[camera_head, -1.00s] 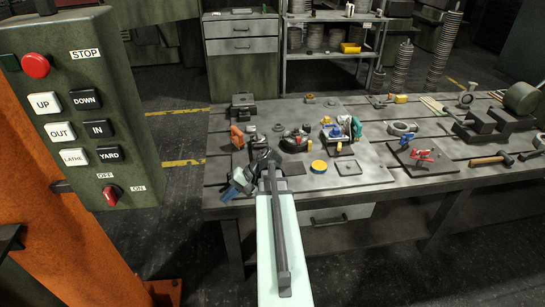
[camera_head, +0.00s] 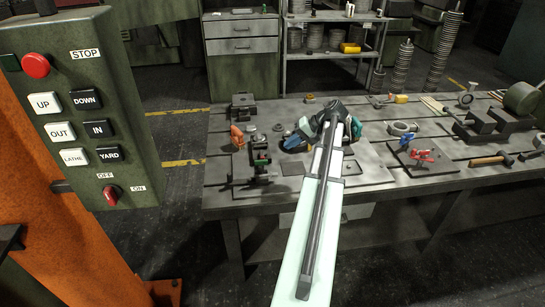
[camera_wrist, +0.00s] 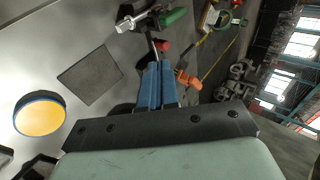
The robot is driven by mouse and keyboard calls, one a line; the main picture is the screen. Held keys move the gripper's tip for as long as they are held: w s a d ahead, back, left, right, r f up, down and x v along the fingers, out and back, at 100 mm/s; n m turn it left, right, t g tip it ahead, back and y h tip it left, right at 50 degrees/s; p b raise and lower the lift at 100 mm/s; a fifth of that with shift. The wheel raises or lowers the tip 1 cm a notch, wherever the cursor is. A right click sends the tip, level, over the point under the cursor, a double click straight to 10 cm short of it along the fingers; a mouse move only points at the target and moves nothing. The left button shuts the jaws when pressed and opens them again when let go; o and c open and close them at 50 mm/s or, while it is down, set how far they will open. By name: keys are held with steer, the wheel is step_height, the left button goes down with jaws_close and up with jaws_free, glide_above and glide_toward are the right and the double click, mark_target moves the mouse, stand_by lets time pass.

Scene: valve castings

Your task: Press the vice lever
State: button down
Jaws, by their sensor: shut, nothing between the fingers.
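The small vice (camera_head: 261,167) stands on the left part of the workbench, with green and red parts. In the wrist view its metal bar and green block (camera_wrist: 173,16) show at the top. A thin rod with a red knob (camera_wrist: 162,46), which looks like its lever, lies just beyond my fingertips. My gripper (camera_wrist: 158,66) is shut and empty, its two blue fingers side by side. In the head view my gripper (camera_head: 302,127) is right of the vice and appears raised above the bench. I cannot tell the exact gap to the knob.
A dark square plate (camera_wrist: 90,76) and a yellow disc with a blue rim (camera_wrist: 40,115) lie on the bench. An orange object (camera_head: 237,137) is behind the vice, to the left. A red-and-blue clamp (camera_head: 423,156) and a hammer (camera_head: 488,160) are further right.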

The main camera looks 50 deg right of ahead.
steer(key=shift+m, duration=0.4)
steer(key=s+d, duration=0.1)
steer(key=d, duration=0.1)
steer(key=s+d+f, duration=0.1)
steer(key=shift+s+d, duration=0.35)
steer(key=shift+d, duration=0.05)
steer(key=x, duration=1)
steer(key=shift+w+a+f, duration=0.1)
steer(key=shift+f, duration=0.1)
steer(key=shift+w+a+r, duration=0.1)
steer(key=shift+w+a, duration=0.2)
steer(key=shift+w, duration=0.2)
steer(key=shift+w+a, duration=0.3)
steer(key=shift+w, duration=0.15)
steer(key=shift+w+a, duration=0.4)
steer(key=shift+w, duration=0.25)
